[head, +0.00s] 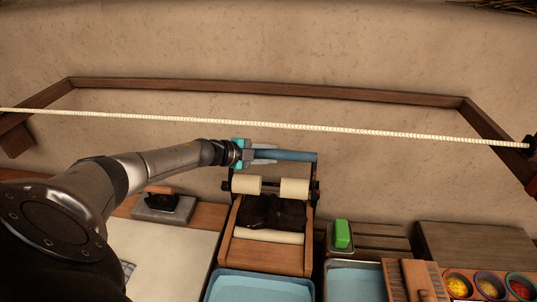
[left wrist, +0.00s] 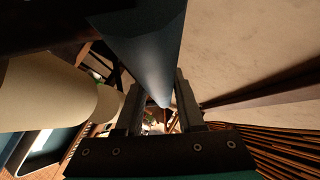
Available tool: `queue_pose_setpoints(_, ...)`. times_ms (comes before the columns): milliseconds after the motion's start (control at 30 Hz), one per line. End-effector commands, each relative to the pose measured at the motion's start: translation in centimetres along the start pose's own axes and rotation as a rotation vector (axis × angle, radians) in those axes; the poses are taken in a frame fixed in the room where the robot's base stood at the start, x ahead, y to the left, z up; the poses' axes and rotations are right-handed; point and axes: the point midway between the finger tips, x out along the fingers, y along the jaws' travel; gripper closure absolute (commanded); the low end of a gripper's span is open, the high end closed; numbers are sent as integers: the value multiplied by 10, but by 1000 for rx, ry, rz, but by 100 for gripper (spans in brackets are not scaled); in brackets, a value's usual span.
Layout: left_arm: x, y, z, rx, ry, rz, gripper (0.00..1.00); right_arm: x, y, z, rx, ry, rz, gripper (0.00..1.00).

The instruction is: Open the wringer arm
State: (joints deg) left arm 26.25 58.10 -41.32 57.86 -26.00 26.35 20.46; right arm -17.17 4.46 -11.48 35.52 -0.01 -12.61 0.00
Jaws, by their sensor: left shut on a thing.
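The wringer (head: 268,250) is a wooden frame with cream rollers (head: 295,188) and a dark cloth lying below the upper ones. Its arm has a blue grip bar (head: 300,156), raised above and behind the rollers on a dark side link at the right. My left gripper (head: 270,155) reaches in from the left and is shut on the blue bar. In the left wrist view the bar (left wrist: 152,60) runs between the two fingers (left wrist: 157,105), with the cream rollers (left wrist: 45,90) to the left. My right gripper is not in view.
A taut cream rope (head: 380,132) crosses in front of the wall. Blue-lined basins (head: 258,287) stand below the wringer. A green block (head: 342,233), a washboard (head: 415,285) and colored bowls (head: 490,286) are at the right. An iron (head: 160,202) stands at the left.

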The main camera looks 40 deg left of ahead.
Motion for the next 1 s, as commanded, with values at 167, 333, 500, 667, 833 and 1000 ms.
queue_pose_setpoints(167, 0, -3, 1, 2, -4, -5, 45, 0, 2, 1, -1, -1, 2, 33)
queue_pose_setpoints(333, 0, -2, 1, 1, -3, -4, 33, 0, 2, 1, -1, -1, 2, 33)
queue_pose_setpoints(500, 0, -2, 0, 1, -2, -5, 33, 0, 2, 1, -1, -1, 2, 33)
queue_pose_setpoints(667, -4, -2, 1, 1, -2, -4, 33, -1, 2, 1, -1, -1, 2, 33)
queue_pose_setpoints(833, -21, -3, 2, 3, -6, -5, 33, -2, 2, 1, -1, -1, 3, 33)
queue_pose_setpoints(1000, -41, -3, 3, 3, -7, -5, 33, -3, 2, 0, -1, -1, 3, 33)
